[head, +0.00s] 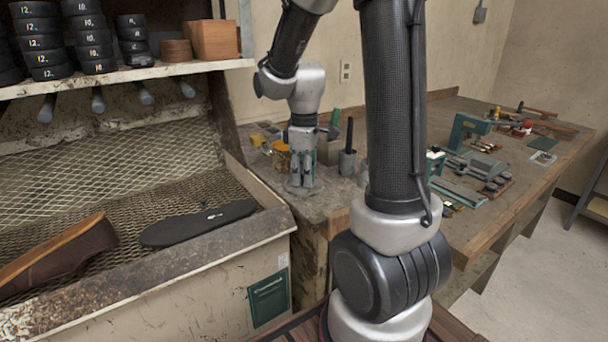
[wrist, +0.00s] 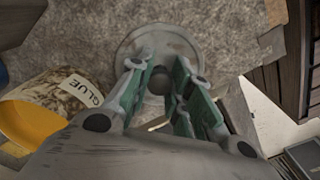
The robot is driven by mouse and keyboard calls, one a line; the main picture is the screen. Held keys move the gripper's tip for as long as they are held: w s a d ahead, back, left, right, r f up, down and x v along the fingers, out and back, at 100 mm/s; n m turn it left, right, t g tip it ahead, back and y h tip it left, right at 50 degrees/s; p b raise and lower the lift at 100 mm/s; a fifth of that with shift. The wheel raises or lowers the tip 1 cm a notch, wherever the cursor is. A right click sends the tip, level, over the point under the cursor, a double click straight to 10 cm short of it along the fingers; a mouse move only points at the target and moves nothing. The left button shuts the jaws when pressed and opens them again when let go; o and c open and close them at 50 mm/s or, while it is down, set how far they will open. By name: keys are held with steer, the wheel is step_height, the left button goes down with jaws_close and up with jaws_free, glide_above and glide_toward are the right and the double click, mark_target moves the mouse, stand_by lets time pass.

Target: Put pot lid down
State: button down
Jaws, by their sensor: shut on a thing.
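My gripper (head: 302,184) points straight down over the near left corner of the workbench. It is shut on the knob of the grey round pot lid (head: 316,188), and its green-padded fingers (wrist: 162,82) stand on either side of the dark knob. The lid's disc (wrist: 135,45) shows beyond the fingers in the wrist view. It looks level, at or just above the bench top; I cannot tell whether it touches. The glue pot (wrist: 50,100), with a "GLUE" label and an open yellow-orange inside, is at the left in the wrist view, apart from the lid.
The workbench (head: 500,222) carries a grey cup with a black-handled tool (head: 347,160) and a green machine (head: 466,130) farther right. The mesh-lined stitcher tray (head: 185,185) holds a shoe (head: 65,252) and a black sole (head: 198,222).

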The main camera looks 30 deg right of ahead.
steer(key=c, duration=1.3)
jaws_free()
steer(key=shift+f, duration=0.1)
steer(key=shift+r, duration=0.5)
step_height(320, 180, up, 11)
steer(key=s+a+r+m+t, duration=0.1)
steer(key=s+a+m+t, duration=0.2)
steer(key=s+m, duration=0.5)
steer(key=s+t, duration=0.1)
steer(key=s, duration=0.7)
steer(key=shift+s+r, duration=0.2)
